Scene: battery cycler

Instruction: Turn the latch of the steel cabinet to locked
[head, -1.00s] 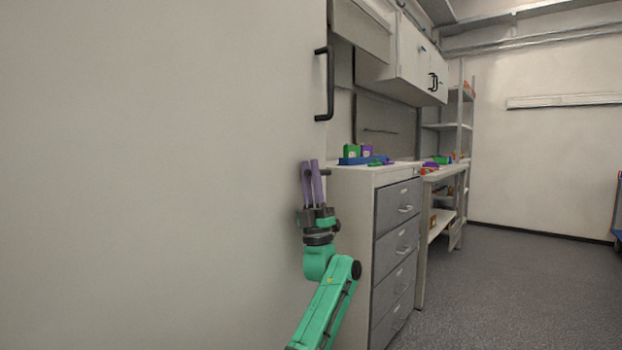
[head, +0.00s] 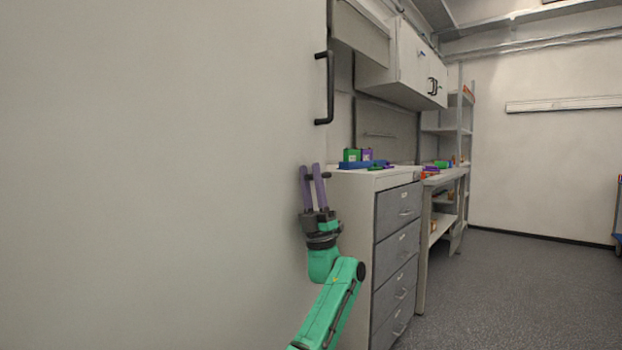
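The steel cabinet (head: 160,170) is the large pale flat face filling the left half of the head view. A black upright bar handle (head: 330,90) stands out near its right edge. Below it a small dark bar, seemingly the latch (head: 327,176), lies about level in the picture, partly hidden by my fingers. My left gripper (head: 312,172) points up with its two purple fingers apart, right at this bar. I cannot tell whether the fingers touch it or only overlap it. My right gripper is not in view.
A drawer unit (head: 398,215) stands just right of my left arm, with a blue holder (head: 360,166) and green and purple blocks on top.

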